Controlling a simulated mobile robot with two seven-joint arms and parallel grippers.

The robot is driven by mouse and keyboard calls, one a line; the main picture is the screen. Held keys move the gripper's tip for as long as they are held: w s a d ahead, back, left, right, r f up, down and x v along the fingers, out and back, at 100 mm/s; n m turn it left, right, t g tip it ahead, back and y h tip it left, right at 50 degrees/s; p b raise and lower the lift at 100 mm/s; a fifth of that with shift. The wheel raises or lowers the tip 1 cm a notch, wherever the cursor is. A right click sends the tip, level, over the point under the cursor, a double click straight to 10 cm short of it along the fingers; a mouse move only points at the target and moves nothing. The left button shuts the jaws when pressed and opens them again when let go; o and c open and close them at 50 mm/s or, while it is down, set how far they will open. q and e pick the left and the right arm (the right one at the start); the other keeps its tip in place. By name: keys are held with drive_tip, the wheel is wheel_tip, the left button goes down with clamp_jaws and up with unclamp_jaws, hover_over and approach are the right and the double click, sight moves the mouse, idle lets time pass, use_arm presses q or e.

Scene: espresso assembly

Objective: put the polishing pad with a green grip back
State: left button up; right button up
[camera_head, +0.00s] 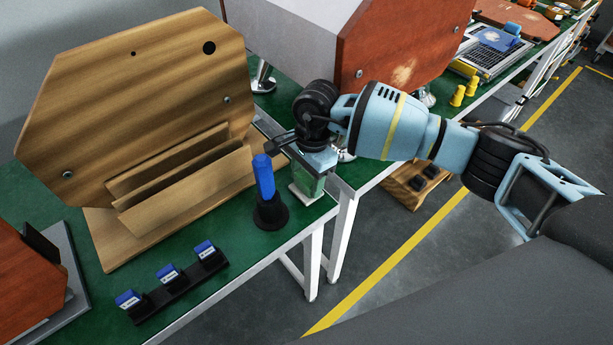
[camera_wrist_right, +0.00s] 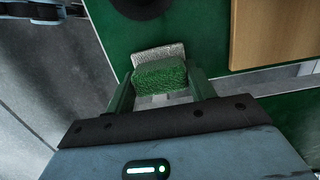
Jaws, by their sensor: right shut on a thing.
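The polishing pad with a green grip (camera_wrist_right: 160,74) is between the fingers of my right gripper (camera_wrist_right: 162,88) in the right wrist view. Its pale pad face (camera_wrist_right: 157,52) shows just beyond the green grip. In the head view my right gripper (camera_head: 312,168) points down near the front edge of the green table, and the pad (camera_head: 305,193) shows below it. I cannot tell whether the pad touches the table. My left gripper is not in view.
A blue-handled tool (camera_head: 264,177) stands in a black cone holder (camera_head: 270,212) just left of the pad. A black rack (camera_head: 175,290) holds three blue-topped pieces. A wooden panel with slats (camera_head: 190,172) stands behind. A red-brown panelled machine (camera_head: 395,50) stands beyond my gripper.

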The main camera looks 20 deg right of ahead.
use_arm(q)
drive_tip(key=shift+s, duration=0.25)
use_arm(e)
drive_tip(key=shift+f, duration=0.15)
drive_tip(key=o, duration=0.9)
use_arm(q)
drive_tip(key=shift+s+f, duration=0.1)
use_arm(e)
drive_tip(key=shift+r, duration=0.4)
drive_tip(key=r, duration=0.3)
drive_tip(key=d+r, duration=0.1)
drive_tip(key=r, duration=0.7)
drive_tip(key=shift+w+d+r, duration=0.15)
drive_tip(key=shift+w+r, duration=0.05)
drive_tip(key=shift+w, duration=0.05)
